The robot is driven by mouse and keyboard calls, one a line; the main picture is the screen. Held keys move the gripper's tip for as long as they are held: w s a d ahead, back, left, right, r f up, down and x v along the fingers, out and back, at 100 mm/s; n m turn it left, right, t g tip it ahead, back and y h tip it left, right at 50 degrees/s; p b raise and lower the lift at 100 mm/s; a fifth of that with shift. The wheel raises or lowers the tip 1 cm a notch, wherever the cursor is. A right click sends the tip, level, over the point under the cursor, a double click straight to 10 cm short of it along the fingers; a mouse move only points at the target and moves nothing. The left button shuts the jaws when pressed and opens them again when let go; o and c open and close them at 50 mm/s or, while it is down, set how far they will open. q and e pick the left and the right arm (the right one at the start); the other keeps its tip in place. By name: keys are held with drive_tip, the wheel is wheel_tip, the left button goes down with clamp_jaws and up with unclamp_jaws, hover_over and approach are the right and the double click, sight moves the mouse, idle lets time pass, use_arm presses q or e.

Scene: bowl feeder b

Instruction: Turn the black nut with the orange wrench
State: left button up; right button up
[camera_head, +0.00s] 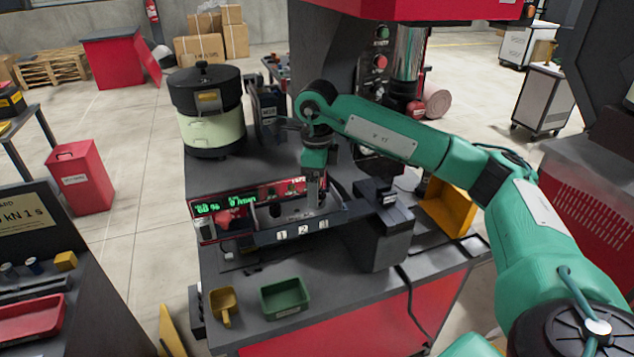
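My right arm comes in from the right and bends down over the workbench. Its gripper (314,200) points down at the open tray fixture (290,232) with numbered labels on its front. The fingers are small and partly merged with the fixture, so I cannot tell whether they are open or hold anything. My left gripper is not in view. I cannot pick out an orange wrench or a black nut with certainty. A bowl feeder (212,132) with a black lid and pale green body stands at the back left of the bench; its lid has a dark knob (203,68).
A green digital display (222,208) stands left of the fixture. A yellow scoop-like container (224,306) and a green bin (285,298) sit on the front bench. A dark block (385,235) and a yellow-orange bin (447,207) stand to the right. A red-and-grey machine column rises behind.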

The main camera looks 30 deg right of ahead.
drive_tip(key=shift+m, duration=1.2)
drive_tip(key=shift+m, duration=1.2)
drive_tip(key=shift+m, duration=1.1)
drive_tip(key=shift+r, duration=0.15)
